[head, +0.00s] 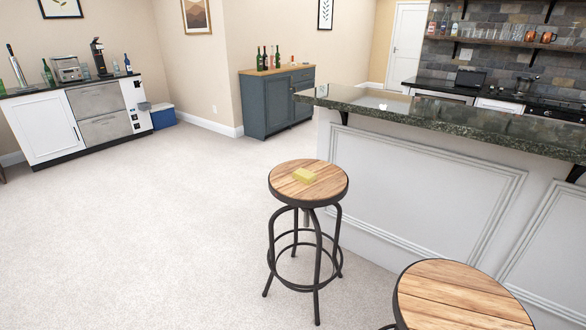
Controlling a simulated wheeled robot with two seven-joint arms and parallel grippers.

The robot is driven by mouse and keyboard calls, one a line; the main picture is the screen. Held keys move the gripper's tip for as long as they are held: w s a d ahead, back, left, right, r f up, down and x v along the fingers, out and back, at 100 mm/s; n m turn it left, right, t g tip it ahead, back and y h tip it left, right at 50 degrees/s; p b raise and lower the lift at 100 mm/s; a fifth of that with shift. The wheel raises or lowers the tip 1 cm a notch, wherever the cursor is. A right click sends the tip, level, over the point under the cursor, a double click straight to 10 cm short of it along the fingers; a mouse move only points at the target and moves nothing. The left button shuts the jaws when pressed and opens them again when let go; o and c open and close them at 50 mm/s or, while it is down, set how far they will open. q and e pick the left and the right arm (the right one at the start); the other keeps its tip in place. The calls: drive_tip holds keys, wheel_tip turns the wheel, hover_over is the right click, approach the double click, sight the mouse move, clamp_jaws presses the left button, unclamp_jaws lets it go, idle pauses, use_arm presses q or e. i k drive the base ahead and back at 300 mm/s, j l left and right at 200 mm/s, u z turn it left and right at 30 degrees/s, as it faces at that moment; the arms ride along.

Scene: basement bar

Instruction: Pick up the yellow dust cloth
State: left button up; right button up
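The yellow dust cloth (304,176) looks like a small folded square. It lies on the round wooden seat of a bar stool (318,190), a little back of the seat's middle. The seat around it is bare. Neither of my grippers shows in the head view, so nothing is seen touching the cloth.
A second stool (455,298) stands at the front right. The white bar with a dark stone top (430,122) runs along the right behind both stools. A blue cabinet (268,102) and a white counter (45,130) stand farther back. The carpet (130,230) at left is clear.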

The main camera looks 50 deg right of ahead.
sight(303, 175)
drive_tip(key=i+z, duration=0.45)
drive_tip(key=i+j+z, duration=0.1)
drive_tip(key=i+z, duration=0.2)
drive_tip(key=z, duration=0.15)
drive_tip(key=i+j+z, duration=0.25)
drive_tip(key=z, duration=0.2)
drive_tip(key=i, duration=0.1)
